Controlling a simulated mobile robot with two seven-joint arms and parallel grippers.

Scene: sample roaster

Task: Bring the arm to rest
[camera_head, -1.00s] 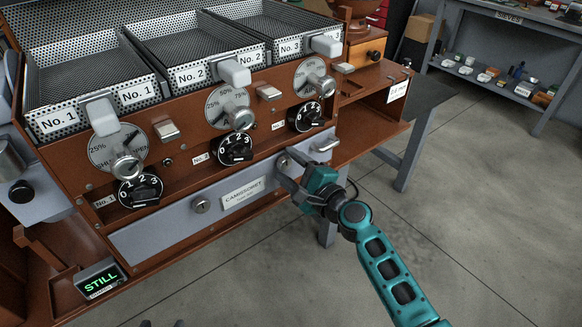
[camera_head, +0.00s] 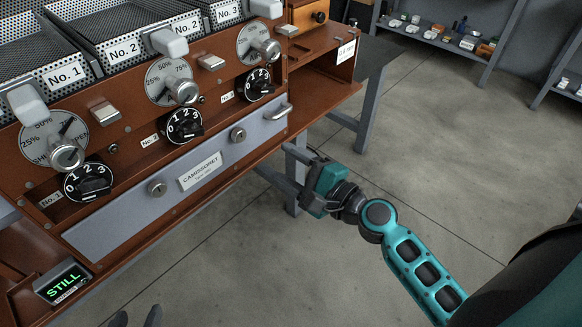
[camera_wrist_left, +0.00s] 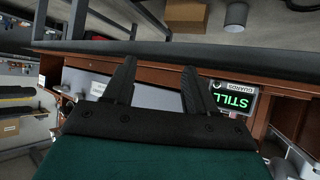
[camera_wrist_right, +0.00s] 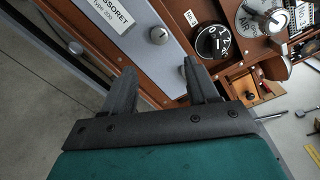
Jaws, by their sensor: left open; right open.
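My right gripper (camera_head: 277,163) is open and empty in the head view. It is in front of the roaster's lower right end, just below the grey drawer front (camera_head: 130,219) and apart from its handle (camera_head: 278,112). In the right wrist view the spread fingers (camera_wrist_right: 158,70) have nothing between them, with the drawer knob (camera_wrist_right: 158,36) beyond. Only the dark fingertips of my left gripper (camera_head: 137,318) show at the bottom edge of the head view. In the left wrist view its fingers (camera_wrist_left: 158,72) are apart and empty.
The roaster (camera_head: 130,146) carries dials, levers and mesh trays. A display (camera_head: 63,282) reads STILL in green. A shelf bench (camera_head: 440,37) with small items stands at the back right. The floor (camera_head: 400,140) right of the roaster is clear.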

